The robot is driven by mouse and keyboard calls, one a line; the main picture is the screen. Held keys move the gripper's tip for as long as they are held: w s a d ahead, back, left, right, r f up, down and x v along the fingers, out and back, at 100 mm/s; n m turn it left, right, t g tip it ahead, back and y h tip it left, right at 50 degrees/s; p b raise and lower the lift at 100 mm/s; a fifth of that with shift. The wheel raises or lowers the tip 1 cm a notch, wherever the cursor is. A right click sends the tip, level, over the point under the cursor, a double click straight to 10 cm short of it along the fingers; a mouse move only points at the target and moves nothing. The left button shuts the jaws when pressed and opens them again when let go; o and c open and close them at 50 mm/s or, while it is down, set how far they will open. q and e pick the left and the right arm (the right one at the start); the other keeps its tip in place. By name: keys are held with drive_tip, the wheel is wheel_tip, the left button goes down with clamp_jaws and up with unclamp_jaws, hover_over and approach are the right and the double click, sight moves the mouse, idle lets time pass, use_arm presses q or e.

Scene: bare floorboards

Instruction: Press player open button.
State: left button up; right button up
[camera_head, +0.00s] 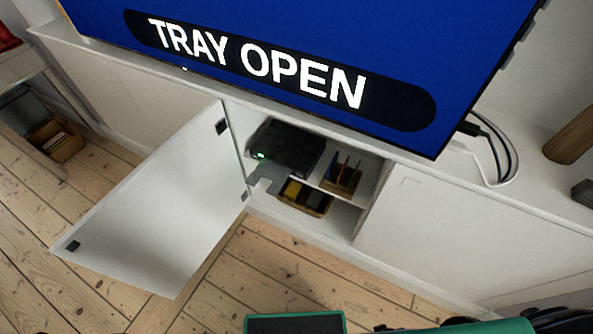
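The black player (290,143) sits on the upper shelf of the open cabinet compartment. A small green light (261,155) glows on its front. A grey flat piece (265,183) juts out below the player's front, and it looks like the player's disc tray. The open button itself is too small to make out. The TV screen (330,40) above is blue and reads "TRAY OPEN" in white letters on a dark band. Neither of my grippers shows in the view.
The white cabinet door (160,205) stands wide open to the left. Right of the player is a wooden holder (342,178) with upright items; below is a basket (303,197). Cables (492,145) hang right of the TV. Floorboards (270,275) before the cabinet are clear.

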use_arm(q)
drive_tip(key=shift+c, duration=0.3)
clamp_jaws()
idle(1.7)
